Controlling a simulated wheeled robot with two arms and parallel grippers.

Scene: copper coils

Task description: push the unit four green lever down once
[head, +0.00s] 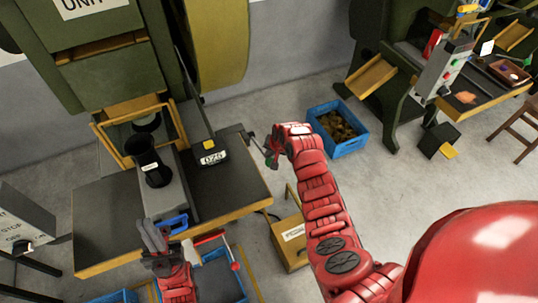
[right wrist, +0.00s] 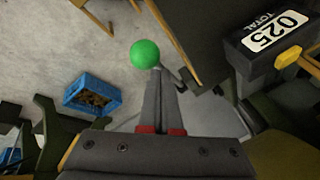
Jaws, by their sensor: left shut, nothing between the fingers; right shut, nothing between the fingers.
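The green ball of the lever (right wrist: 144,54) shows in the right wrist view, just beyond my right fingertips (right wrist: 157,78). A dark lever rod lies beside the fingers. I cannot tell whether they touch the ball. In the head view my right gripper (head: 271,152) is shut and empty at the right edge of the press table, and the ball cannot be made out clearly there. My left gripper (head: 155,236) is shut and empty over the table's front edge. The green press (head: 85,50) has a "UNIT" sign whose number is cut off.
A counter reading 025 (head: 213,158) stands on the table; it also shows in the right wrist view (right wrist: 275,32). A blue crate (head: 338,128) and a yellow box (head: 290,240) stand on the floor. Another machine (head: 400,75) is at the back right.

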